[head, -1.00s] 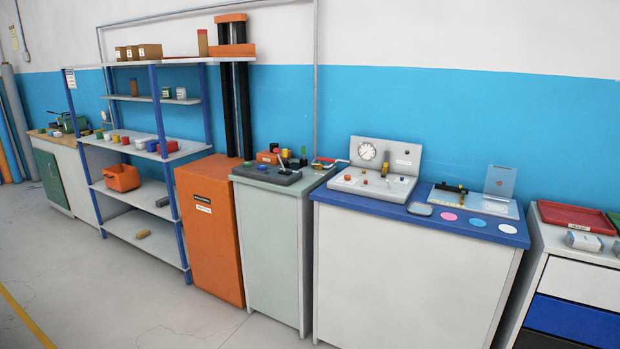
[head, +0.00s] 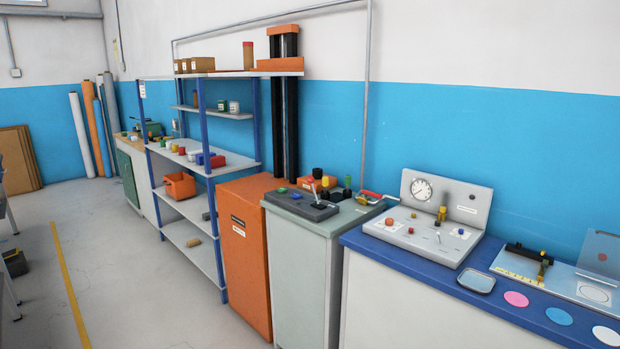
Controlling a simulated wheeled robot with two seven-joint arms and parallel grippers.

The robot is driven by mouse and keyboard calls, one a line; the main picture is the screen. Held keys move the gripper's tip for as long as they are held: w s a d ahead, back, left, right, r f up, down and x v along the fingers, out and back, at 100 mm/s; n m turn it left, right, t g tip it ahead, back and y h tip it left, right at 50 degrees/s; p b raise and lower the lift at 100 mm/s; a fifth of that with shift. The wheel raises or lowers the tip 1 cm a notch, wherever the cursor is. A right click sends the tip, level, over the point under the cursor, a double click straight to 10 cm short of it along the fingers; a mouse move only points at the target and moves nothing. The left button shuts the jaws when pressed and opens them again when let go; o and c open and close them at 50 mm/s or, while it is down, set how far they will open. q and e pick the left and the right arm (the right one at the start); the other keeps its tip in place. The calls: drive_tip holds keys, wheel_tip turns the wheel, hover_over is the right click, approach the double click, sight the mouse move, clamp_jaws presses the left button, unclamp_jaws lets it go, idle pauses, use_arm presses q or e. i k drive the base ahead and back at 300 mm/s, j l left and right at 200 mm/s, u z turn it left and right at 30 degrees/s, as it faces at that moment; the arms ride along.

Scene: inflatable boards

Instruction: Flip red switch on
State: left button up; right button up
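A light grey test panel (head: 424,237) with a round gauge (head: 422,190) stands on the blue-topped bench at the right. A valve with a red lever (head: 372,195) lies at the right end of the grey-green cabinet. I cannot tell which red part is the switch, or its position. Neither of my grippers shows in the head view.
The grey-green cabinet (head: 296,262) carries a dark control box (head: 300,206) with a lever. Left of it are an orange machine (head: 242,262) and a blue-post shelf (head: 189,140). The blue benchtop (head: 455,283) also holds coloured discs. Open floor (head: 140,265) lies front left.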

sight(310, 180)
drive_tip(key=i+j+z, duration=0.1)
drive_tip(key=i+j, duration=0.25)
drive_tip(key=i+j+z, duration=0.15)
drive_tip(key=i+j, duration=0.2)
drive_tip(key=i+j+z, duration=0.1)
drive_tip(key=i+j, duration=0.2)
drive_tip(key=i+j+z, duration=0.15)
drive_tip(key=i+j, duration=0.15)
drive_tip(key=j, duration=0.2)
drive_tip(key=i+j+z, duration=0.1)
drive_tip(key=i+j, duration=0.2)
drive_tip(key=j, duration=0.15)
drive_tip(key=i+j+z, duration=0.1)
drive_tip(key=i+j, duration=0.15)
drive_tip(key=j, duration=0.2)
drive_tip(key=i+j+z, duration=0.15)
drive_tip(key=j, duration=0.35)
drive_tip(key=i+j+z, duration=0.1)
drive_tip(key=i+j, duration=0.25)
drive_tip(key=j, duration=0.2)
